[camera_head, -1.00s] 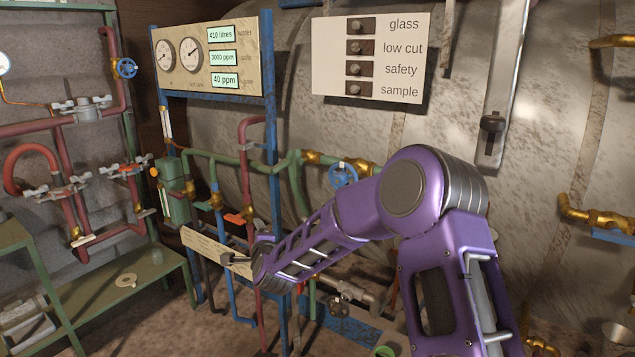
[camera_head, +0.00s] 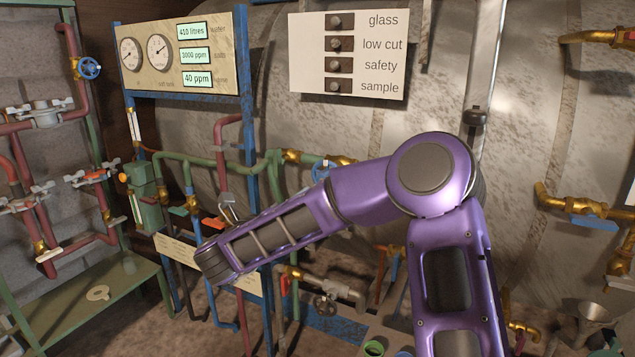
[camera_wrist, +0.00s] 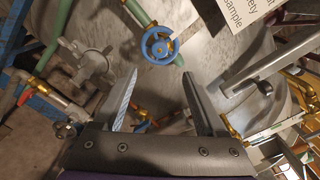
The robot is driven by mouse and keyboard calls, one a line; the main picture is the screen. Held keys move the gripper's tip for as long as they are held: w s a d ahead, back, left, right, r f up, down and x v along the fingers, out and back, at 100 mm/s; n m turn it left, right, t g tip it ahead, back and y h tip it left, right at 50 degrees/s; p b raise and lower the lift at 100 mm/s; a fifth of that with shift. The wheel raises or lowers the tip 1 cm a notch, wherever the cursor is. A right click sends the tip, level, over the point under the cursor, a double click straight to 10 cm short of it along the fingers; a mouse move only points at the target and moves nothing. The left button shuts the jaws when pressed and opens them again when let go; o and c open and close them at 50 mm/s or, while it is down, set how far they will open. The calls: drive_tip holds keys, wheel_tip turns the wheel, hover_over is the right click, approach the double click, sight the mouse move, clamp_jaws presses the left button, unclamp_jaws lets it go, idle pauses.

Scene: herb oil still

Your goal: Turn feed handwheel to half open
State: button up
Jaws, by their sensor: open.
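A blue handwheel (camera_wrist: 159,45) with a brass hub sits by a green pipe in the wrist view, just beyond my fingertips. In the head view a blue handwheel (camera_head: 323,170) on the green pipe is partly hidden behind my arm. No label naming the feed handwheel is readable. My gripper (camera_wrist: 159,74) is open, its two fingers apart with nothing between them. The wheel appears ahead of the gap, apart from the fingers. In the head view my gripper's end is mostly hidden by the arm.
Another blue handwheel (camera_head: 89,68) is on the red pipe at left. A gauge panel (camera_head: 185,55) and a switch board (camera_head: 347,55) hang above. A grey valve (camera_wrist: 90,63) and pipes crowd the wrist view's left. A green bench (camera_head: 95,300) stands lower left.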

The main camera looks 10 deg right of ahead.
drive_tip(key=x, duration=1.3)
clamp_jaws()
